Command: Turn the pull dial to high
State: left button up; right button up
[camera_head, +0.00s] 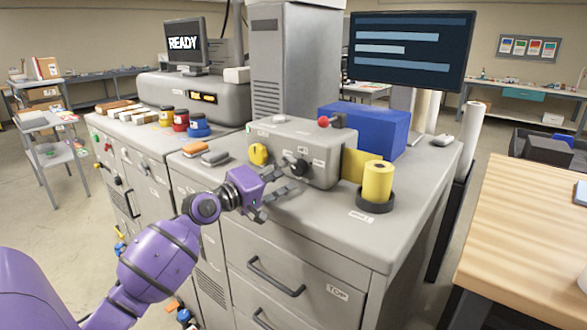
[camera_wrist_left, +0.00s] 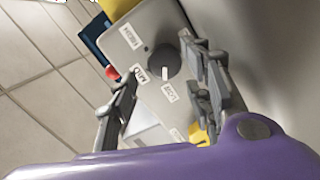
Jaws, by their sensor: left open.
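The pull dial is a round black knob (camera_wrist_left: 164,63) with a white pointer, on the front of a grey box on the cabinet top. It also shows in the head view (camera_head: 299,168), partly behind my gripper. In the wrist view the pointer faces the label that appears to read LOW (camera_wrist_left: 169,92). A MID label (camera_wrist_left: 138,72) and another label (camera_wrist_left: 131,36), hard to read, sit around the knob. My left gripper (camera_head: 284,180) is open and empty in front of the box. In the wrist view its fingers appear on either side of the knob; contact is not visible. My right gripper is not in view.
A yellow roll (camera_head: 377,182) stands to the right. The cabinet top's front right is mostly clear.

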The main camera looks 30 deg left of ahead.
aim_at(296, 167)
pick_arm(q)
jog(key=w, duration=0.2)
jog(key=shift+w+d, duration=0.35)
jog(key=shift+w, duration=0.45)
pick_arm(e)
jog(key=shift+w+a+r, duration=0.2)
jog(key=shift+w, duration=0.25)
pick_arm(q)
jog(key=c, duration=1.1)
jog(key=shift+o, duration=0.2)
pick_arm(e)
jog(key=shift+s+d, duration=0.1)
